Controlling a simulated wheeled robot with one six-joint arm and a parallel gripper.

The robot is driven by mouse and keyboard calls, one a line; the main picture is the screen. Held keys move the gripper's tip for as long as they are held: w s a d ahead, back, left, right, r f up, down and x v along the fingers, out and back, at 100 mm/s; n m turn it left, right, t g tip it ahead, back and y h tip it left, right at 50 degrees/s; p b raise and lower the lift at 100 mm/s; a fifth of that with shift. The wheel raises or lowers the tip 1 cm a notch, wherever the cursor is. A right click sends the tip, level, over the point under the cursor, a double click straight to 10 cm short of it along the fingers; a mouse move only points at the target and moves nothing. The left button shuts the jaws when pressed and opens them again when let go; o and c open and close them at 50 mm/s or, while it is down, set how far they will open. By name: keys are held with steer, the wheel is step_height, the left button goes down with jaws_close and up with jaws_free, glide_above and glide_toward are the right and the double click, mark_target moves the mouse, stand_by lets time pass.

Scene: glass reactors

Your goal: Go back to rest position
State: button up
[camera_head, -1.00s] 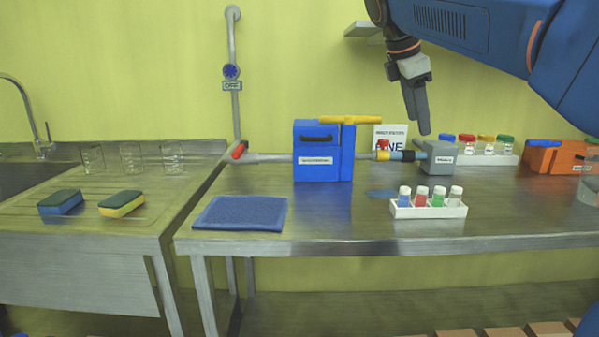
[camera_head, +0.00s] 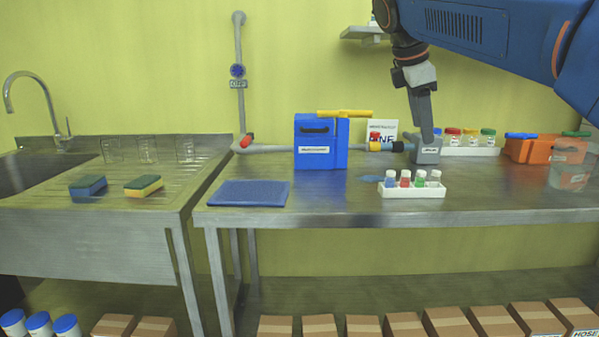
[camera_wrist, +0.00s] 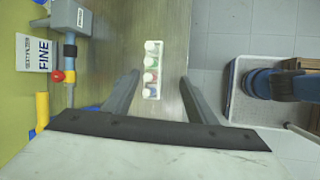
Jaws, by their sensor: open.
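My gripper (camera_head: 424,128) hangs below my blue arm at the upper right of the head view, its fingers pointing down in front of the small grey box (camera_head: 427,153). In the wrist view my gripper (camera_wrist: 158,90) is open, two grey fingers spread wide with nothing between them. Beyond the fingertips, the white rack (camera_head: 411,191) of small vials stands on the metal table (camera_head: 330,206). The rack also shows in the wrist view (camera_wrist: 151,94). My gripper is apart from it.
A blue mat (camera_head: 249,193), an orange crate (camera_head: 540,148) and a white tray of jars (camera_head: 472,151) are on the table. Sponges (camera_head: 143,186) and glasses (camera_head: 148,150) are by the sink. Cardboard boxes (camera_head: 404,325) stand below.

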steer(key=s+f+m+t+y, duration=0.1)
steer(key=s+f+m+y, duration=0.1)
steer(key=s+f+m, duration=0.6)
steer(key=s+d+f+m+y, duration=0.1)
steer(key=s+f+m, duration=0.7)
steer(key=s+f, duration=1.2)
step_height(320, 180, down, 7)
steer(key=shift+s+d+f+m+t+y, duration=0.15)
steer(key=shift+s+d+m+t+y, duration=0.2)
steer(key=shift+y, duration=0.25)
steer(key=shift+w+a, duration=0.1)
steer(key=shift+c, duration=0.7)
